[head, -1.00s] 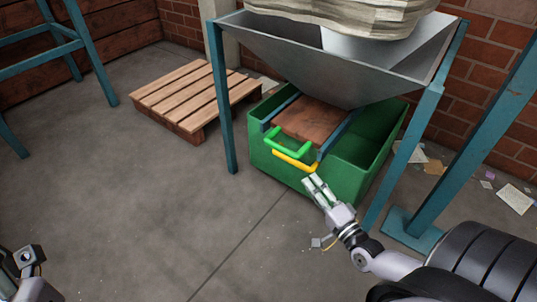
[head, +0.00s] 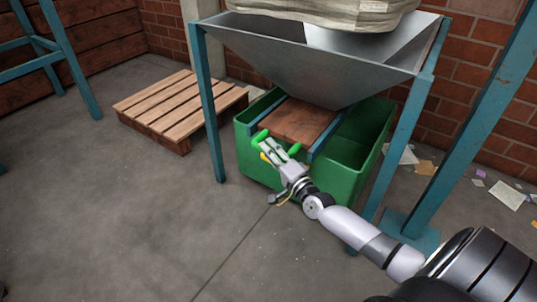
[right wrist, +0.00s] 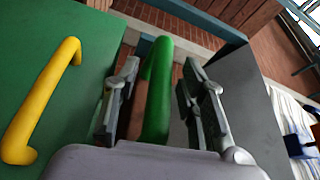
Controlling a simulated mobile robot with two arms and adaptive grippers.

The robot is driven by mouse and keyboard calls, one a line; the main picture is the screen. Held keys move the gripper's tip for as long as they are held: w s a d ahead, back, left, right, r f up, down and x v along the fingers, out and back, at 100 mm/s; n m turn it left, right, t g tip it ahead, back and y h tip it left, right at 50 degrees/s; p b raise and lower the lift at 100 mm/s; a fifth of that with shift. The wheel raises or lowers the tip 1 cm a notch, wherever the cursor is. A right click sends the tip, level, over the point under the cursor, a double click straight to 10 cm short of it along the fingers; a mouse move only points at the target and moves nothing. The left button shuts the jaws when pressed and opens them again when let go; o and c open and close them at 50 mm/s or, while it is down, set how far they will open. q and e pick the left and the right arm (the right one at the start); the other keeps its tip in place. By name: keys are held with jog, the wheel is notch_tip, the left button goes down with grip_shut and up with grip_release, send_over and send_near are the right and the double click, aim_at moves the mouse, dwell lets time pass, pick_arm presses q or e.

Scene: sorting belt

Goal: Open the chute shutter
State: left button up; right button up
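The chute shutter is a rusty brown plate (head: 303,121) in blue side rails under the grey hopper (head: 310,62). Its green handle (head: 261,136) sticks out at the front, partly covered by my right gripper (head: 272,149). In the right wrist view the green handle (right wrist: 157,88) stands between the two open fingers of my right gripper (right wrist: 162,85), with a gap visible on each side. The shutter plate covers the hopper's underside as far as I can see. My left gripper is out of view.
A green bin (head: 350,152) stands below the hopper, with a yellow handle (right wrist: 40,100) on its front, close beside my gripper. Blue legs (head: 208,105) flank the bin. A wooden pallet (head: 180,108) lies at left. The concrete floor in front is clear.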

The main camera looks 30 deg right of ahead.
jog(key=shift+w, duration=0.55)
jog(key=shift+c, duration=0.6)
grip_shut()
